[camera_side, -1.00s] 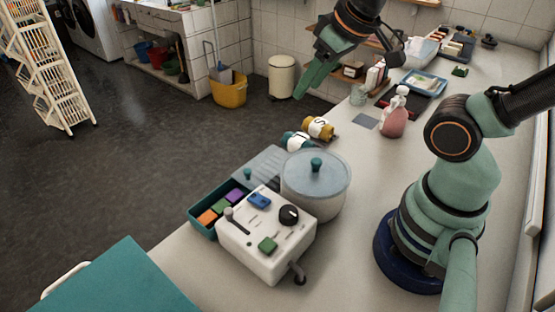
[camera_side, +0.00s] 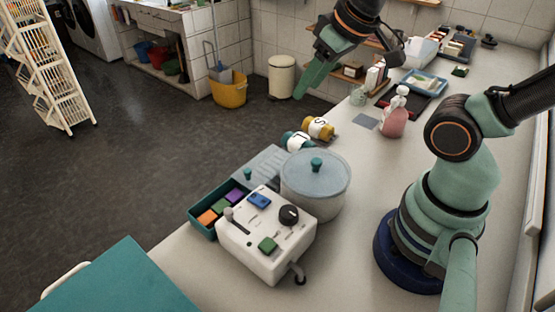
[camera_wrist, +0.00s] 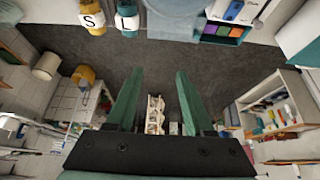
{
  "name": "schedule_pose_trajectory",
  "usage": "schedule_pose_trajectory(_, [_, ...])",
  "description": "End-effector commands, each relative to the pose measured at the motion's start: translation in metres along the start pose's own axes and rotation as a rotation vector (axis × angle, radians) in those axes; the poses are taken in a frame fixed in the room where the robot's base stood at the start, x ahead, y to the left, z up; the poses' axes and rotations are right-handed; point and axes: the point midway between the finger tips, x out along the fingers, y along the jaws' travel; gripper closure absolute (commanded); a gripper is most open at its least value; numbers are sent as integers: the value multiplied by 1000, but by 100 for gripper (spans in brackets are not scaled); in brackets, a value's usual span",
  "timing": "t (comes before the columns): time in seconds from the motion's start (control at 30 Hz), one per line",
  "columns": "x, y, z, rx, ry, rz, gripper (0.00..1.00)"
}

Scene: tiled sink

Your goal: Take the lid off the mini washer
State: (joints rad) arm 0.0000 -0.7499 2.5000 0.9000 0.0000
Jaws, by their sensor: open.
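The mini washer (camera_side: 265,240) is a white box with a dark knob and coloured buttons, and a round tub (camera_side: 314,202) stands at its back right. The grey lid (camera_side: 300,168) with a teal knob (camera_side: 316,164) sits on the tub. My gripper (camera_side: 299,95) is up and beyond the washer, over the floor side of the counter, well apart from the lid. In the wrist view my gripper (camera_wrist: 156,78) shows two green fingers spread apart with nothing between them. The washer's edge (camera_wrist: 240,10) shows at the top of the wrist view; the lid's knob is not visible there.
A teal tray (camera_side: 207,228) with coloured blocks adjoins the washer's left side. A pink bottle (camera_side: 394,117) and a blue tray (camera_side: 424,84) are farther along the counter. The counter right of the tub is clear.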

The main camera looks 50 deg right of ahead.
Motion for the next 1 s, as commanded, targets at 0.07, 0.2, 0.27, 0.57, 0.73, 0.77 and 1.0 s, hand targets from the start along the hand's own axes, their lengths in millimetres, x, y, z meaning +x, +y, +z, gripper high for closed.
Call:
schedule_pose_trajectory(0.07, [0, 0, 0, 0, 0, 0, 47])
schedule_pose_trajectory(0.2, [0, 0, 0, 0, 0, 0, 47])
schedule_pose_trajectory(0.27, [0, 0, 0, 0, 0, 0, 47])
schedule_pose_trajectory(0.57, [0, 0, 0, 0, 0, 0, 36])
schedule_pose_trajectory(0.73, [0, -1, 1, 56, -18, -1, 36])
schedule_pose_trajectory(0.77, [1, -1, 2, 87, -29, -1, 36])
schedule_pose_trajectory(1.0, [3, -7, 15, 554, -177, 42, 36])
